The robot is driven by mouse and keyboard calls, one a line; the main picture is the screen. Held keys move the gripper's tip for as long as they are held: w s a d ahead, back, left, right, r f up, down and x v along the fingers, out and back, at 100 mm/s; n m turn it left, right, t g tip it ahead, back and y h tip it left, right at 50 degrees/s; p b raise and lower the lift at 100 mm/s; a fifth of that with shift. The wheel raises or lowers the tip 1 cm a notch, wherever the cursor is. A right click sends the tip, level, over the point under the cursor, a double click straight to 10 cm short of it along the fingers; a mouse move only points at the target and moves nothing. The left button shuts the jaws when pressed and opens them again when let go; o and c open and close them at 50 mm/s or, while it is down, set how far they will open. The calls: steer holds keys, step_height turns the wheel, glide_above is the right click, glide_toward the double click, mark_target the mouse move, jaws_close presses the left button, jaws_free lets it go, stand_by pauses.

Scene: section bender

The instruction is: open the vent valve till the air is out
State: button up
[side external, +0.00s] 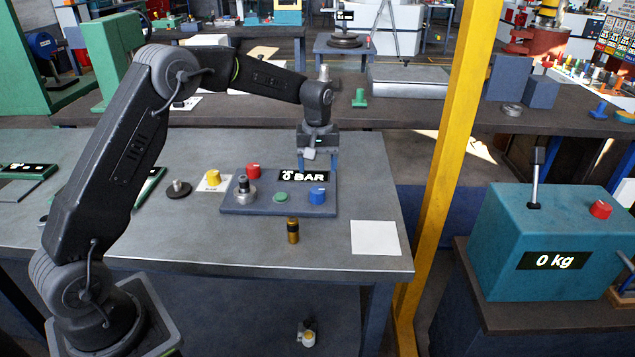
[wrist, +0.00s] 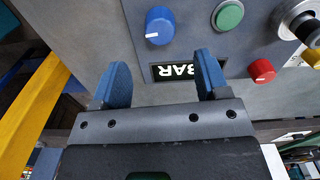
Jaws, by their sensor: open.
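A grey panel (side external: 240,208) lies on the bench under my gripper (side external: 318,166). It carries a blue knob (side external: 317,195) with a white mark, a green button (side external: 281,197), a red knob (side external: 253,171) and a silver-and-black fitting (side external: 244,190). I cannot tell for certain which is the vent valve. A display (side external: 303,176) reads BAR; its number is unclear. My gripper is open and empty above the panel's back edge. In the wrist view its fingers (wrist: 160,66) stand apart near the display, with the blue knob (wrist: 160,25) beyond the left finger, untouched.
A brass cylinder (side external: 293,230) stands in front of the panel. A white sheet (side external: 376,238) lies to the right. A yellow knob (side external: 213,178) is left of the panel. A yellow post (side external: 452,150) rises past the bench's right side. A teal box (side external: 540,240) reads 0 kg.

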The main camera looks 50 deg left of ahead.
mark_target(317, 190)
steer(key=shift+r, duration=2.8)
steer(key=s+d+r+m+t, duration=0.1)
steer(key=s+d+r+m, duration=0.1)
steer(key=s+d+r, duration=0.35)
steer(key=s+d+r+m+t, duration=0.25)
steer(key=s+r, duration=0.35)
steer(key=s, duration=0.4)
steer(key=s+d+f+m+t, duration=0.1)
steer(key=s+f+m, duration=0.1)
steer(key=s, duration=0.6)
steer(key=s+d+f+m+t, duration=0.1)
steer(key=s+d+m, duration=0.1)
steer(key=s, duration=0.7)
steer(key=shift+f+m, duration=0.4)
steer(key=shift+m, duration=0.35)
steer(key=shift+w, duration=0.1)
